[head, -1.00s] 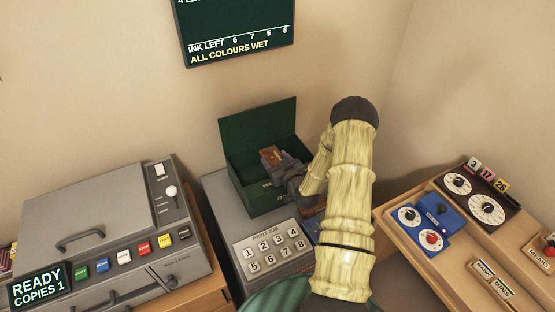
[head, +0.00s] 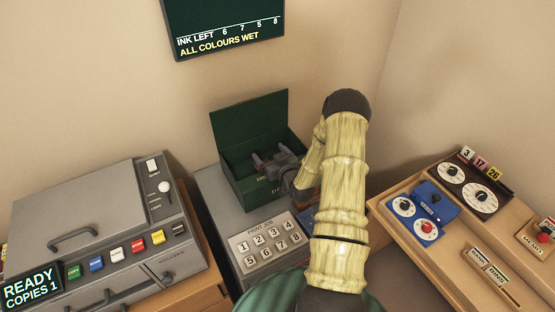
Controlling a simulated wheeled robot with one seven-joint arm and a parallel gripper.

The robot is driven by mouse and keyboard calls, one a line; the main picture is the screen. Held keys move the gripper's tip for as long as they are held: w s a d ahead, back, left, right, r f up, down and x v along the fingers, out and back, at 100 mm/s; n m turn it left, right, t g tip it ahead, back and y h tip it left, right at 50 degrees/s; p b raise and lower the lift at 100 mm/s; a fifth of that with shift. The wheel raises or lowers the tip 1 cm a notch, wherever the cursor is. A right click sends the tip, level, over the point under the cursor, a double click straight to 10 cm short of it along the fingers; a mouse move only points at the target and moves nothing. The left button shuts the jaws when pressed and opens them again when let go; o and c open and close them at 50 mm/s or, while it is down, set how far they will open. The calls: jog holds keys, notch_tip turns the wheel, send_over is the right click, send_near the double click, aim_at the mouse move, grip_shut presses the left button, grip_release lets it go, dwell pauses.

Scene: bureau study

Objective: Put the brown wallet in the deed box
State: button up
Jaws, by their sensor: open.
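The green deed box (head: 247,122) stands with its lid open and upright at the back, left of my arm in the head view. My gripper (head: 268,158) is over the box's opening, its two fingers spread with nothing seen between them. The brown wallet does not show now. The box's front wall and my gripper hide the inside floor of the box. My arm covers the box's right side.
The box stands on a grey cabinet with a numbered keypad (head: 268,243) in front of it. A grey copier (head: 90,220) with coloured buttons is at left. A wooden desk (head: 437,246) with dials and a blue device (head: 433,204) is at right.

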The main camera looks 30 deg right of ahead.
jog(key=s+r+b, duration=0.1)
jog(key=s+r, duration=0.2)
jog(key=s, duration=0.9)
jog(key=shift+d+b, duration=0.2)
jog(key=shift+b, duration=0.1)
jog(key=shift+w, duration=0.1)
